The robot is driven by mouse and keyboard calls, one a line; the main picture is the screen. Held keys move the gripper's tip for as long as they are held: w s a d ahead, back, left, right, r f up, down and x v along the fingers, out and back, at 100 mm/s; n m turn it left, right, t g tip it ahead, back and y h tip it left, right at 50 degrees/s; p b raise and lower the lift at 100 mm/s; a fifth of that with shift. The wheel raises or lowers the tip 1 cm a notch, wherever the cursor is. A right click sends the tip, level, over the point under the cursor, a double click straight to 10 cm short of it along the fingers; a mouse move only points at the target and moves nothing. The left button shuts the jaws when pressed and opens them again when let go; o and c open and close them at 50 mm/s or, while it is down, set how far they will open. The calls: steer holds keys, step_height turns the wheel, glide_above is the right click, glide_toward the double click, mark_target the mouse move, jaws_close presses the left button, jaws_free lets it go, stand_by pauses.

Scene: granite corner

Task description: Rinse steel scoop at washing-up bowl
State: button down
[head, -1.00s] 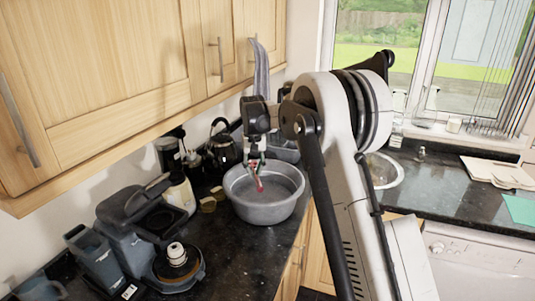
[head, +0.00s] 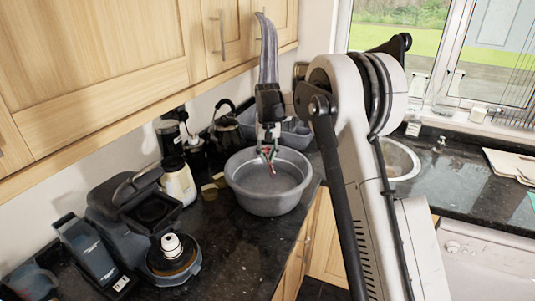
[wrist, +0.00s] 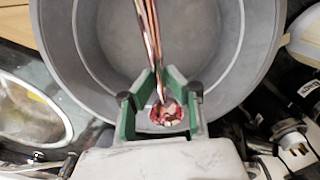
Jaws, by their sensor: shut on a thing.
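The grey washing-up bowl (head: 268,203) stands on the dark counter near its front edge; its inside shows in the wrist view (wrist: 100,55). My gripper (head: 268,150) hangs over the bowl, pointing down. In the wrist view my gripper (wrist: 160,95) is shut on a slim, shiny, reddish-brown piece, which I take to be the steel scoop (wrist: 151,45). It runs from between the green-lined fingers out over the bowl. A red part (head: 271,160) shows below the fingers in the head view.
A dark coffee machine (head: 135,215) and a cream appliance (head: 179,182) stand left of the bowl. A dark kettle (head: 227,132) is behind it. A round sink (head: 400,160) lies to the right. Wall cupboards (head: 100,75) overhang the counter at left.

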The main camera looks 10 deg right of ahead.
mark_target(268, 156)
steer(key=shift+f+b, duration=1.85)
steer(key=shift+f, duration=4.4)
steer(key=shift+r+p, duration=2.45)
steer(key=shift+r, duration=5.4)
steer(key=shift+r, duration=0.1)
